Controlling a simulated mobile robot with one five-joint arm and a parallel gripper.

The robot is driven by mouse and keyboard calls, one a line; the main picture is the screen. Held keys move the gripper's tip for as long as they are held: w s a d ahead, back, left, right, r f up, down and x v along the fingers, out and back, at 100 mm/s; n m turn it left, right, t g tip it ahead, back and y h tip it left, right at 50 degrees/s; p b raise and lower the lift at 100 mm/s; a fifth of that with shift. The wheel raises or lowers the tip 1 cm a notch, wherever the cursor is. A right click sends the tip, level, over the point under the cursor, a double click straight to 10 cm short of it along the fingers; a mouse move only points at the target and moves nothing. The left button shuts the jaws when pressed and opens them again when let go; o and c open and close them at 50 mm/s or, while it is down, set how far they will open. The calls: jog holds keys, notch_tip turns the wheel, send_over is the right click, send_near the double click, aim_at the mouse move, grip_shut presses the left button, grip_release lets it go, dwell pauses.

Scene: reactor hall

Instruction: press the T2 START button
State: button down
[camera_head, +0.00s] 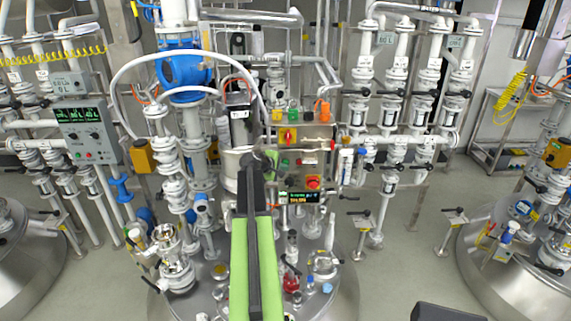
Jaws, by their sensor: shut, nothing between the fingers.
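My arm reaches up from the bottom middle, and my gripper (257,159) is at its far end, small and seen from behind. It is shut and empty, just left of a beige control box (318,146) on the central reactor. The box carries a red-and-yellow rotary switch (288,134) and small green parts, one of which (285,162) looks like a button. The labels are too small to read, so I cannot tell which is T2 START. I cannot tell whether my gripper touches the box; my arm hides what is behind it.
Below the box are a lit display (300,197) and a red-and-yellow knob (313,183). Valves and pipes crowd the reactor lid (335,297). A grey panel (88,132) with displays stands at left. Open floor (405,250) lies at right.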

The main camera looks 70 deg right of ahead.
jog(key=a, duration=0.1)
jog(key=s+a, duration=0.1)
jog(key=a, duration=0.1)
jog(key=s+a, duration=0.1)
jog(key=shift+a, duration=0.4)
dwell(0.4)
